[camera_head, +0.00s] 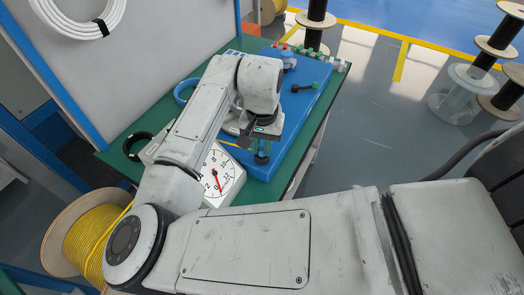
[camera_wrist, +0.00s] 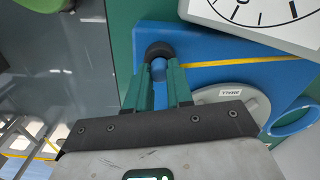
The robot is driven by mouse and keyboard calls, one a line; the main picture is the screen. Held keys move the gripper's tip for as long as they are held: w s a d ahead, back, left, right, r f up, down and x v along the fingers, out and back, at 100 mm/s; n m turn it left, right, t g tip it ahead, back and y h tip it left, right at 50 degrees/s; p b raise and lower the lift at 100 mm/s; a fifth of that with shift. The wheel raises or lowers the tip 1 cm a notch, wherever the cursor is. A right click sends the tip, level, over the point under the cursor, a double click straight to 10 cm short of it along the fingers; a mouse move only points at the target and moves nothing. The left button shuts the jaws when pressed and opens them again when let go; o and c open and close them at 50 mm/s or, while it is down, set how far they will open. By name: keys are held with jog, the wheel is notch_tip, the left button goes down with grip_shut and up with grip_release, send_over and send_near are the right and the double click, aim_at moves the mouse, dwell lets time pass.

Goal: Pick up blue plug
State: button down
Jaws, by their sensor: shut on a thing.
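My gripper (camera_wrist: 158,72) shows two green fingers in the wrist view, closed on the blue plug (camera_wrist: 159,69). The plug is a small blue piece, with a dark round part just beyond the fingertips. In the head view my gripper (camera_head: 262,146) points down over the near part of a blue tray (camera_head: 262,171). The fingers hide most of the plug, and I cannot tell whether it touches the tray.
A white dial gauge (camera_head: 224,178) stands close to my gripper. A black-handled piece (camera_head: 304,87) lies on the tray. A blue ring (camera_head: 181,97) and black ring (camera_head: 126,146) lie on the green table (camera_head: 112,154). Small connectors (camera_head: 337,64) line its far edge.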

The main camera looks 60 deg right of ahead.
aim_at(262, 148)
jog(key=shift+r, duration=0.45)
notch_tip(262, 148, up, 2)
jog(key=shift+r, duration=0.1)
jog(key=s+a+r+p, duration=0.1)
jog(key=s+r, duration=0.9)
jog(key=s, duration=0.4)
jog(key=shift+a, duration=0.1)
